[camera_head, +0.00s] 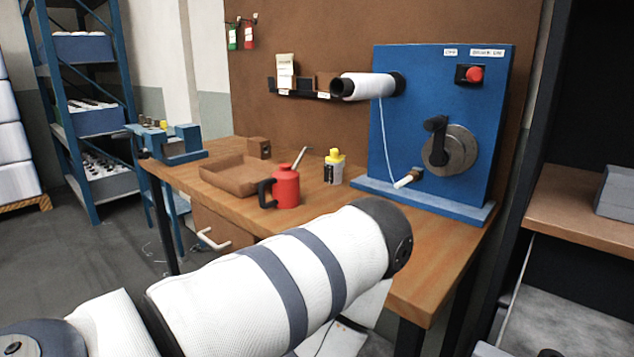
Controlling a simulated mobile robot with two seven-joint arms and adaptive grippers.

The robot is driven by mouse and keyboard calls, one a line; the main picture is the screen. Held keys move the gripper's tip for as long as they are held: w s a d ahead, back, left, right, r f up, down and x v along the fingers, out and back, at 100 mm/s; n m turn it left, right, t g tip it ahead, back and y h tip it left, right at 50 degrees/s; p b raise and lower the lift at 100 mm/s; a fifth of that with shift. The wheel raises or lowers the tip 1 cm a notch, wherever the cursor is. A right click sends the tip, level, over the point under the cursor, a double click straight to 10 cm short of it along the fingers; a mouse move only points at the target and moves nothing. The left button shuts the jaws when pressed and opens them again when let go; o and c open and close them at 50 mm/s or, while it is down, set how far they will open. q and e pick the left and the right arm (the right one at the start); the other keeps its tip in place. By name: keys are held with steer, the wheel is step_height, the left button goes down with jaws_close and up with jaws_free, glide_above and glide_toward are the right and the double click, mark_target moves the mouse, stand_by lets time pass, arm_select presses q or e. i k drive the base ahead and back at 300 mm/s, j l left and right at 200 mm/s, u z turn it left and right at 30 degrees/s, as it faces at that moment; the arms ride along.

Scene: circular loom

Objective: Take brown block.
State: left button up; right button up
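A small brown block (259,148) stands on the wooden workbench (341,223), at its back left, just behind the brown tray (236,176). It has a small dark spot on its front face. Nothing holds it, and the tray's back edge is close to its base. Neither of my grippers shows in the head view. A white-sleeved arm link of mine with grey bands crosses the lower middle, in front of the bench, and hides part of its front edge.
A red can (286,187) with a black handle and a yellow-topped bottle (334,167) stand right of the tray. A blue machine panel (440,124) with a white spool (367,86) rises at the back right. A blue vise (180,143) sits at the bench's left end.

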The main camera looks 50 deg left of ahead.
mark_target(255, 145)
steer(key=k+u, duration=0.15)
steer(key=u, duration=0.3)
steer(key=k+j+u, duration=0.1)
steer(key=u, duration=0.3)
steer(key=k+j+u, duration=0.1)
steer(key=u, duration=0.35)
steer(key=j+u, duration=0.25)
steer(key=u, duration=0.15)
steer(key=i+j+z, duration=0.2)
steer(key=j+z, duration=0.2)
steer(key=i+j+z, duration=0.15)
steer(key=j+z, duration=0.3)
steer(key=j, duration=0.2)
steer(key=j+z, duration=0.4)
steer(key=j, duration=0.2)
steer(key=j+z, duration=0.45)
steer(key=j, duration=0.15)
